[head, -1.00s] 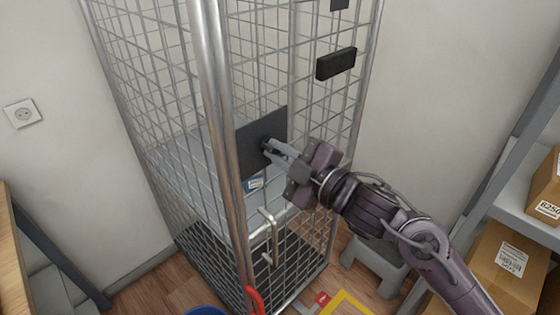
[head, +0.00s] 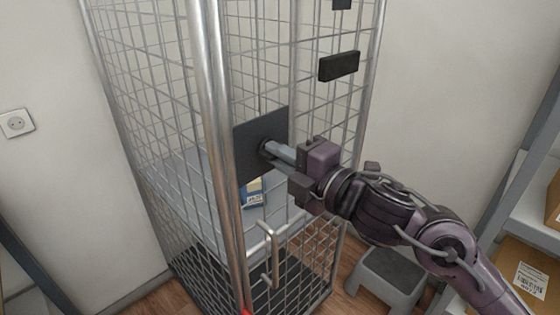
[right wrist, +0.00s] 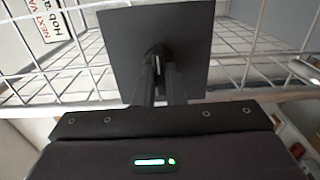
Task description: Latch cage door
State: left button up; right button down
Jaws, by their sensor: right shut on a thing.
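The wire cage (head: 215,120) stands in the middle of the head view, its door (head: 318,125) facing right. A dark square latch plate (head: 248,163) is on the door beside the round metal post. My right gripper (head: 268,150) is shut on the small dark latch knob at the plate's middle. In the right wrist view the fingers (right wrist: 157,85) meet at the knob (right wrist: 158,52) in front of the plate (right wrist: 180,22); the fingers partly hide the knob. I cannot tell whether the latch is engaged. My left gripper is not in view.
A blue-and-white box (head: 254,192) lies on the cage shelf. A grey step stool (head: 388,275) stands on the floor to the right, near shelving with a carton (head: 520,285). A wall socket (head: 16,123) is at left.

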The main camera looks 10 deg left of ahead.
dwell(0.4)
jog(key=c, duration=1.5)
grip_release()
jog(key=b+v, duration=0.1)
jog(key=v, duration=0.7)
jog(key=shift+a, duration=0.1)
